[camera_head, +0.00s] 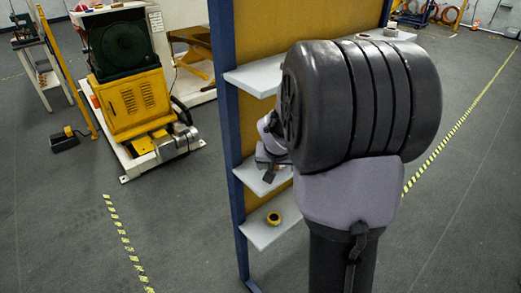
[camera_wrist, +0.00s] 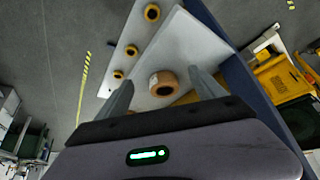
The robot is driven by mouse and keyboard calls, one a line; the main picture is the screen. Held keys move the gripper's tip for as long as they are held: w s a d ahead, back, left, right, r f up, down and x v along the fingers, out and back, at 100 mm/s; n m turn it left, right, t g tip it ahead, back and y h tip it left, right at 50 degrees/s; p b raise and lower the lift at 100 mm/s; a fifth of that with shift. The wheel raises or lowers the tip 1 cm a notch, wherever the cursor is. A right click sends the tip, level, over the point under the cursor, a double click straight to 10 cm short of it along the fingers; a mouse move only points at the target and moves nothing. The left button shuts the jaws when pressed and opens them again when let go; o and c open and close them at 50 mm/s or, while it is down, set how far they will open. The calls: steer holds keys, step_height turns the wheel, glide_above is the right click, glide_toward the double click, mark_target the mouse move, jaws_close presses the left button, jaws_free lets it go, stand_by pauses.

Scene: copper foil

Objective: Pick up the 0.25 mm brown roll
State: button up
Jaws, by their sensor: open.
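A brown roll with a pale face and an open core (camera_wrist: 163,83) lies on a white shelf (camera_wrist: 188,45) in the wrist view. My gripper (camera_wrist: 160,78) is open, with one finger to each side of the roll in the picture. No contact shows, and I cannot tell how far the roll is from the fingertips. No thickness mark is readable. In the head view my gripper (camera_head: 270,163) is at the middle white shelf, partly hidden behind my arm. The brown roll cannot be made out there.
Several smaller yellow rolls (camera_wrist: 152,13) sit on another shelf (camera_wrist: 122,38); one yellow roll (camera_head: 273,218) shows on the lowest shelf in the head view. The rack has a blue post (camera_head: 226,120) beside the shelves. A yellow machine (camera_head: 130,105) stands to the left, with open floor between.

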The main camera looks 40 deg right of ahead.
steer(key=w+d, duration=0.3)
steer(key=shift+w, duration=0.15)
steer(key=b+x, duration=0.1)
steer(key=x, duration=0.2)
steer(key=shift+w+d+f, duration=0.15)
steer(key=shift+w+d, duration=0.1)
steer(key=shift+w, duration=0.1)
steer(key=c, duration=1.5)
steer(key=shift+o, duration=0.2)
